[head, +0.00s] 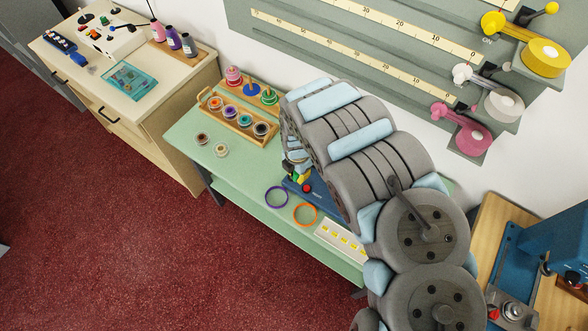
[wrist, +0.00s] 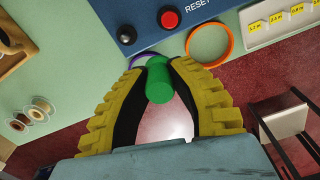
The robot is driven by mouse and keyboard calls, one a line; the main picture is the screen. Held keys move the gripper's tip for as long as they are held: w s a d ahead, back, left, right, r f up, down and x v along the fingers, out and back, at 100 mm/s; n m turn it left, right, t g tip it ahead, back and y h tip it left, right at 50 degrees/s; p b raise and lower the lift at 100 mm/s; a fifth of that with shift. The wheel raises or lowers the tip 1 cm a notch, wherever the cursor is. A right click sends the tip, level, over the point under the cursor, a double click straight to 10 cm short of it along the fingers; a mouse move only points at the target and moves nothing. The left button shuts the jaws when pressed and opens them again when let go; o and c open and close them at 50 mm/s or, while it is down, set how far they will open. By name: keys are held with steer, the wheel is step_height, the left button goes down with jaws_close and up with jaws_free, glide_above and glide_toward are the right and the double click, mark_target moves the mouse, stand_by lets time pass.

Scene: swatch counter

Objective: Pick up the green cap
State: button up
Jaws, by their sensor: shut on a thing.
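The green cap (wrist: 170,92) shows in the wrist view as a green cylinder between the fingertips of my gripper (wrist: 159,68). My gripper has yellow ribbed fingers with dark inner pads, shut on the cap from both sides. The cap is in front of a blue box (wrist: 205,12) with a red button (wrist: 169,18) and the word RESET. I cannot tell whether it touches anything below. In the head view, my arm largely hides the gripper beside the blue box (head: 318,198), and the cap is hard to make out.
A purple ring (head: 268,201) and an orange ring (head: 295,218) lie near the green table's (head: 250,185) front edge. A white strip with yellow labels (head: 331,242) is to their right. A wooden rack (head: 232,128) with several rolls and two small spools (head: 221,150) are farther left.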

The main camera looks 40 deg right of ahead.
steer(key=s+a+r+p, duration=0.3)
steer(key=s+r+p, duration=0.1)
steer(key=s+p, duration=0.3)
steer(key=p, duration=0.2)
steer(key=shift+s+a+p, duration=0.4)
